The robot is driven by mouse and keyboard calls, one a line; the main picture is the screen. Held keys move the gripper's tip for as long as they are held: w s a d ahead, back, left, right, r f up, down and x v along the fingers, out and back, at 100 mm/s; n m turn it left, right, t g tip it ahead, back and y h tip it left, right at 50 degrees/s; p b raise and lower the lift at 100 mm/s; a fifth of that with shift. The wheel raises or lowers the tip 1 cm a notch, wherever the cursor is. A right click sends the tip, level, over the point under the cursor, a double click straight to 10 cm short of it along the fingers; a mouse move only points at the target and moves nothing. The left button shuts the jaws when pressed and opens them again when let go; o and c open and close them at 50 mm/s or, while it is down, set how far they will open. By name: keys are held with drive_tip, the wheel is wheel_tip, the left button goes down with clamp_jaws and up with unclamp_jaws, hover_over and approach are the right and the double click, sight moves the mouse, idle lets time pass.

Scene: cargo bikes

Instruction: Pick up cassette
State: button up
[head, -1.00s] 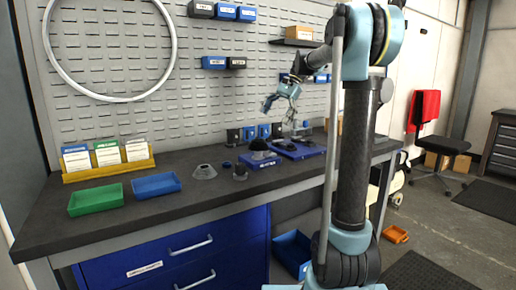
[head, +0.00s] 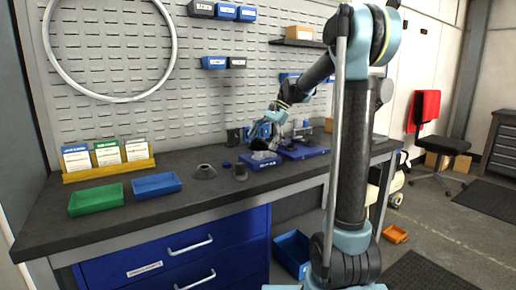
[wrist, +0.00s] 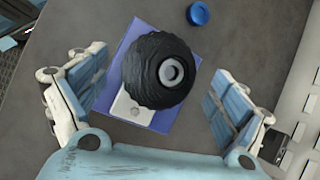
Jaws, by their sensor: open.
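The cassette (wrist: 160,70) appears to be the dark, ridged round stack with a grey hollow centre in the wrist view. It sits on a blue base (wrist: 188,112) with a pale plate (wrist: 128,108) on the bench. In the head view the cassette (head: 263,155) is small and partly hidden by my gripper. My gripper (wrist: 158,98) is open, with one blue-padded finger on each side of the cassette and a gap on both sides. In the head view my gripper (head: 262,138) points down just above the cassette.
A small blue cap (wrist: 198,13) lies beside the base. A grey conical part (head: 205,171) and a dark cylinder (head: 240,173) stand to the left. Blue (head: 157,186) and green (head: 95,199) bins are farther left.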

drive_tip(key=shift+f, duration=0.1)
drive_tip(key=c, duration=1.4)
